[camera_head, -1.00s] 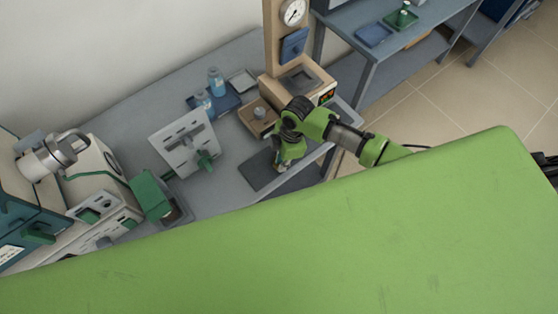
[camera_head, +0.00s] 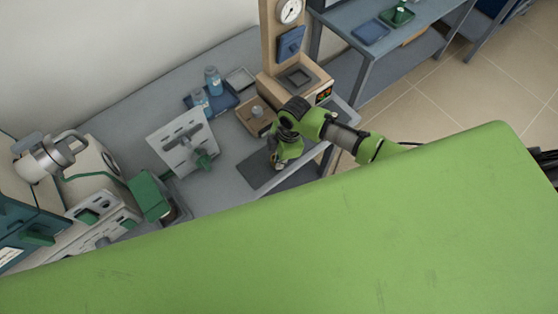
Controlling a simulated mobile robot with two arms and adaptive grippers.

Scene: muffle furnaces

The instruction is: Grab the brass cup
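My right arm comes in from the right over the big green surface. Its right gripper (camera_head: 277,161) points down over the dark mat (camera_head: 256,174) near the bench's front edge. The gripper is small and seen from above, so I cannot tell whether its fingers are open or shut or whether anything is between them. I cannot pick out a brass cup for sure. A small greyish round piece (camera_head: 257,111) sits in a wooden box just behind the gripper. My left gripper is not in view.
A wooden-framed device with a dial (camera_head: 290,11) stands behind the arm. A blue tray (camera_head: 224,99) with blue-capped bottles, a tilted white panel (camera_head: 180,147) and a green box (camera_head: 150,196) stand to the left. Bare grey bench (camera_head: 215,183) lies left of the mat.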

